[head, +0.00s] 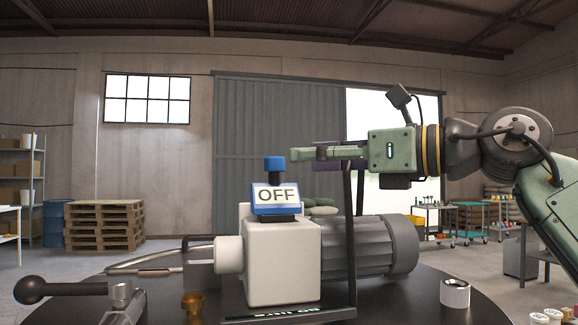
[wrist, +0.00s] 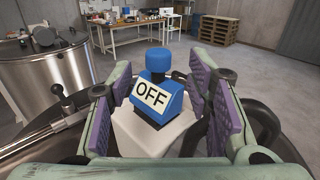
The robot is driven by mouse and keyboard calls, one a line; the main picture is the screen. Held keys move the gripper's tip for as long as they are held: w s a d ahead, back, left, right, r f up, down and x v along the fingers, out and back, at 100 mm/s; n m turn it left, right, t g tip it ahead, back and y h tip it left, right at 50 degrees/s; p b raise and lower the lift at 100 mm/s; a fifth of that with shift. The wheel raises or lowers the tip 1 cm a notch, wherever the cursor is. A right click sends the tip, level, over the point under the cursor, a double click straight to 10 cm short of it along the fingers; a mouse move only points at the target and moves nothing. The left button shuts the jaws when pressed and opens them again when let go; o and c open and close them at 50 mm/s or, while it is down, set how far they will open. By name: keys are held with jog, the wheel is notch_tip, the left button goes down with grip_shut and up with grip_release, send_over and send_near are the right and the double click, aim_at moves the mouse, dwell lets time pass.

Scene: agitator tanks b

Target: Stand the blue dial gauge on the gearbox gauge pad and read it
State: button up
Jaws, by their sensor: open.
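The blue dial gauge (head: 276,200) stands upright on top of the white gearbox (head: 283,262). Its sloped face reads OFF in both views, and a blue knob tops it. In the wrist view the gauge (wrist: 153,98) sits between the two purple finger pads, with a gap on each side. My gripper (head: 300,154) is open and empty, level with the knob and to its right in the head view. The gauge pad itself is hidden under the gauge.
A grey ribbed motor (head: 370,248) lies behind the gearbox, with a dark upright frame (head: 350,230) beside it. A black-knobbed lever (head: 60,290), a brass cup (head: 192,306) and a silver collar (head: 455,293) are on the round dark top. Pallets (head: 104,225) stand far back.

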jog(key=v, duration=0.5)
jog(key=shift+b, duration=0.35)
